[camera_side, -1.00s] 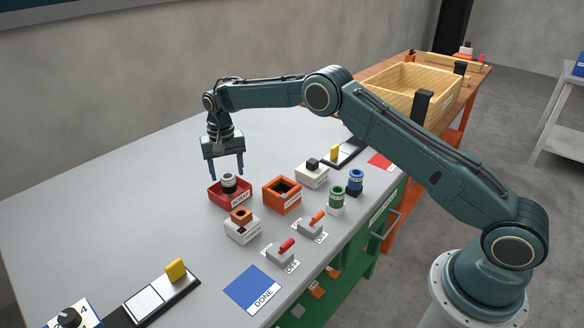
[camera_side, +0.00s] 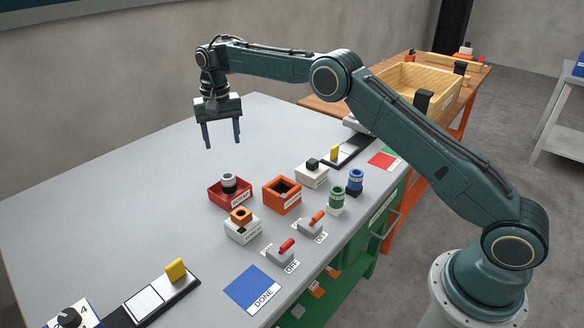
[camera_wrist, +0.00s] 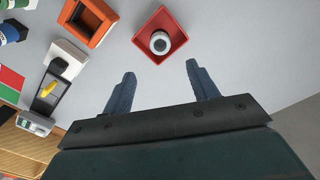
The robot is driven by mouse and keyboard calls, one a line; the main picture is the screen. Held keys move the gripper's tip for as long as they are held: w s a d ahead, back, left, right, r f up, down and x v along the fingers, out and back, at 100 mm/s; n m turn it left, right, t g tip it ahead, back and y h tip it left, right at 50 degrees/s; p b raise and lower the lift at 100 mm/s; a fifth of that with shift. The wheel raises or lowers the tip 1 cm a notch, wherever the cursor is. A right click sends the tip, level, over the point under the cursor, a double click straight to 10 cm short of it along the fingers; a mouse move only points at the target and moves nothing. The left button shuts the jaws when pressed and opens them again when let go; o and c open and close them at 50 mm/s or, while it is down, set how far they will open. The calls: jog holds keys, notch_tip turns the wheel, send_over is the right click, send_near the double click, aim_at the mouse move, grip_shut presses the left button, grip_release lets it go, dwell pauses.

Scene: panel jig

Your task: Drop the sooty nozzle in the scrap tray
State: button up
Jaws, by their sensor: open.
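The scrap tray (camera_side: 216,196) is a small red open tray on the grey table, with a label on its front side. A dark nozzle with a pale grey band (camera_side: 229,183) stands in it, upright. In the wrist view the red tray (camera_wrist: 141,38) lies beyond my fingertips, with the nozzle (camera_wrist: 160,42) inside it, showing a pale ring with a dark centre. My gripper (camera_side: 222,146) is open and empty, raised above the table behind the tray. Both fingers of my gripper (camera_wrist: 160,74) show in the wrist view, apart, with bare table between them.
An orange box (camera_side: 270,196) with a dark opening stands right of the tray. A white block with an orange ring part (camera_side: 240,226) is in front. The table behind the tray is clear.

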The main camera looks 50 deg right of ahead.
dwell(0.4)
jog(key=s+d+r+n+t, duration=0.3)
jog(key=s+r, duration=1.7)
jog(key=s+f+n+t, duration=0.1)
jog(key=s+f, duration=0.2)
jog(key=s, duration=1)
jog(key=s+d+f+n+t, duration=0.1)
jog(key=s+f, duration=0.2)
jog(key=s, duration=1)
jog(key=shift+s+f+n+t, duration=0.2)
jog(key=shift+n+t, duration=0.1)
jog(key=shift+n, duration=0.1)
